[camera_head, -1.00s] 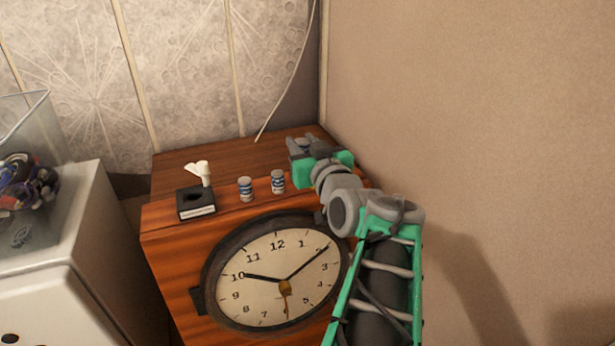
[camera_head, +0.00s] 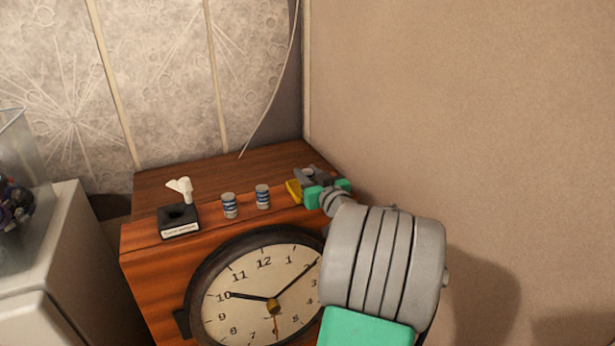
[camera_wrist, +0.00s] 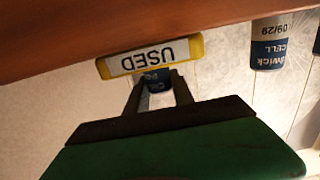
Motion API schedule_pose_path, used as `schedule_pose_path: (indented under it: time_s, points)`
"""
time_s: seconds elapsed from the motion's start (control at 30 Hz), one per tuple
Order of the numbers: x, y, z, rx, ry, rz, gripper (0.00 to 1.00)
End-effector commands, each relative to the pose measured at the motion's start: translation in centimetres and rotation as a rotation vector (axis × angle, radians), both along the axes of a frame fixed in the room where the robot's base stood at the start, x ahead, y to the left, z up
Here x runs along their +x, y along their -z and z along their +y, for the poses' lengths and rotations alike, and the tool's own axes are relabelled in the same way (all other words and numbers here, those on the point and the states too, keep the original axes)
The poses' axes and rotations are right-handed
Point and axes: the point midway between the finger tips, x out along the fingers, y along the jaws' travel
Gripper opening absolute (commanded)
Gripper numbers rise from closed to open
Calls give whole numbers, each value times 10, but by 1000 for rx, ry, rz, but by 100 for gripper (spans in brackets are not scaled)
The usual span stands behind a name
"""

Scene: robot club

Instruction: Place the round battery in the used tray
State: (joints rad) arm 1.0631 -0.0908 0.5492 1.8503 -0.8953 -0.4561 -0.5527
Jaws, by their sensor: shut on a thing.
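The used tray (camera_head: 294,191) is yellow and sits on top of the wooden cabinet, near its front right edge. In the wrist view, which is upside down, its white USED label (camera_wrist: 150,59) faces me. My gripper (camera_head: 306,177) is at the tray. In the wrist view my gripper (camera_wrist: 158,84) is shut on a small blue and grey piece, the round battery (camera_wrist: 157,80). The battery is mostly hidden by the fingers and label, and I cannot tell whether it touches the tray floor.
Two blue-and-grey cells (camera_head: 229,205) (camera_head: 263,196) stand left of the tray. Farther left is a black labelled holder (camera_head: 179,222) with a white piece (camera_head: 182,188). A wall (camera_head: 460,120) is close on the right. A clock (camera_head: 255,290) fronts the cabinet (camera_head: 240,170).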

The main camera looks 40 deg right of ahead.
Motion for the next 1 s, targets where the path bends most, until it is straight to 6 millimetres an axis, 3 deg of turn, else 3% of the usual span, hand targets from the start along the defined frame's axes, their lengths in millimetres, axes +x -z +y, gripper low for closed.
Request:
schedule_pose_path:
  time_s: [0.33, 0.37, 0.6, 0.9, 1.0]
  points:
    - [0, 4, 0, -3, 0, -2, 0]
    - [0, 3, 0, -2, 0, -2, 31]
    - [0, 2, 0, -2, 0, -2, 51]
    - [0, -1, 0, -2, 0, -2, 51]
    - [-13, 0, 3, -2, 3, -3, 51]
